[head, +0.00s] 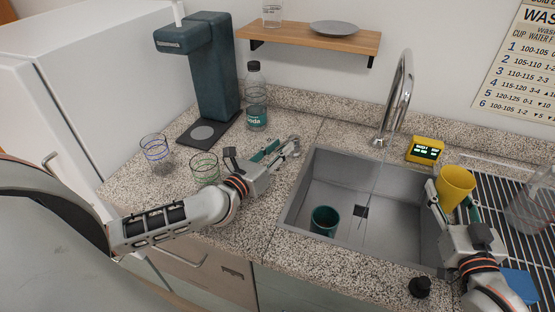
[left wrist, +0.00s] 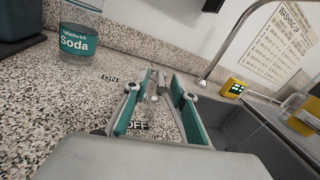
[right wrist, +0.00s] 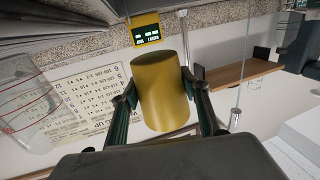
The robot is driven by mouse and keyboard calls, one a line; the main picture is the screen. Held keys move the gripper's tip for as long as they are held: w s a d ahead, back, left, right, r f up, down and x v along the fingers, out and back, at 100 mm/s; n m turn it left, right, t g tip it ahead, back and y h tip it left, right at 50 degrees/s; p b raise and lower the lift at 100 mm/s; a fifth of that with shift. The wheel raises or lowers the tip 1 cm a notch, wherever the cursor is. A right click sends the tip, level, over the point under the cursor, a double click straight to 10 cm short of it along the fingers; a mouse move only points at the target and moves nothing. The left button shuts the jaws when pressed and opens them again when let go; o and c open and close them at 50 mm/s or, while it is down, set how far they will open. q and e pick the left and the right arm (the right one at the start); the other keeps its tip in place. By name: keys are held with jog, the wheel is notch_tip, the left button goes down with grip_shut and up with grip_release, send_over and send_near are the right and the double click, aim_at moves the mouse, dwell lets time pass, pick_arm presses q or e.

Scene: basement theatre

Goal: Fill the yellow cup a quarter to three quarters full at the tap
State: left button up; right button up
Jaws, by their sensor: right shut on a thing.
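The yellow cup (head: 457,184) is held close to upright at the sink's right edge by the drying rack. My right gripper (head: 452,203) is shut on its sides; the cup fills the middle of the right wrist view (right wrist: 165,92). Its contents cannot be made out. The tap (head: 398,95) arches over the sink (head: 335,180), left of the cup. A thin pale line, apparently water, runs below it. My left gripper (head: 283,151) is open at the counter left of the sink. A metal lever (left wrist: 151,88) stands between its fingers, with ON and OFF labels beside it.
A teal cup (head: 324,220) stands in the sink. A yellow display box (head: 425,150) sits behind the sink. A clear jug (head: 528,208) stands on the rack (head: 500,205). Left are a soda bottle (head: 256,97), two glasses (head: 155,149) and a teal dispenser (head: 211,75).

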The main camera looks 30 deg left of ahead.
pick_arm(q)
jog(key=s, duration=0.3)
jog(key=s+a, duration=0.1)
jog(key=s, duration=0.6)
jog(key=shift+s+a, duration=0.2)
jog(key=shift+s, duration=0.15)
